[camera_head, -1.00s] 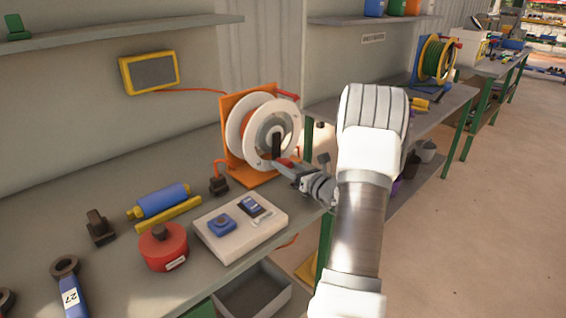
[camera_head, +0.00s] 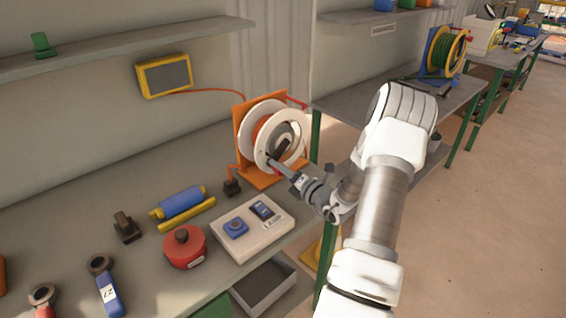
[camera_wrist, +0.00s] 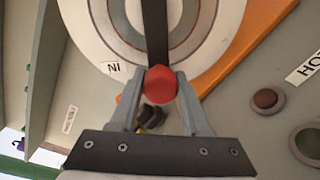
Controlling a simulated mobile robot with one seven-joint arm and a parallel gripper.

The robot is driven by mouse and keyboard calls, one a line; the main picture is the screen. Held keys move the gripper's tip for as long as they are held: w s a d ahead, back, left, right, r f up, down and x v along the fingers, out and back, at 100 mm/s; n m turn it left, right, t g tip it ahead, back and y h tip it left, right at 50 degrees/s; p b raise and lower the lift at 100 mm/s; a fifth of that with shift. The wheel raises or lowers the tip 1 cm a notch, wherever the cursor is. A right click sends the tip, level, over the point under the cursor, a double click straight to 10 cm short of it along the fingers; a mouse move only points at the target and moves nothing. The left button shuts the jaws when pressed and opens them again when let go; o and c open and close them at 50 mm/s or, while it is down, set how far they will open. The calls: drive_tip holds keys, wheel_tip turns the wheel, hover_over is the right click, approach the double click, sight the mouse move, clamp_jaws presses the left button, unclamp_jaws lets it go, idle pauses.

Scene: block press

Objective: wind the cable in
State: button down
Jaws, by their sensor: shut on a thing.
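The cable reel (camera_head: 252,123) has white flanges and an orange stand on the bench. Some orange cable (camera_head: 229,171) runs from it to a black plug (camera_head: 232,188) on the bench. A black crank arm (camera_head: 282,148) slants down and left from the hub, and shows upright in the wrist view (camera_wrist: 155,35). My gripper (camera_head: 272,162) is at its lower end. In the wrist view its two fingers (camera_wrist: 160,92) are shut on the red crank knob (camera_wrist: 161,80). An "IN" label (camera_wrist: 113,68) is on the flange. The wound cable is mostly hidden.
A white control box (camera_head: 252,228), a red round container (camera_head: 184,247) and a blue cylinder (camera_head: 181,201) lie left of my arm. A yellow-framed panel (camera_head: 165,75) is on the wall. A green-cable reel (camera_head: 447,52) stands on the farther bench.

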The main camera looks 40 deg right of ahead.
drive_tip(key=shift+a+r+m+p, duration=0.2)
drive_tip(key=shift+r+m+p, duration=0.2)
drive_tip(key=shift+m+p, duration=0.3)
drive_tip(key=shift+c, duration=1.9)
unclamp_jaws()
drive_tip(key=shift+s, duration=0.2)
drive_tip(key=s+d, duration=0.1)
drive_tip(key=s, duration=1.6)
drive_tip(key=shift+r, duration=0.35)
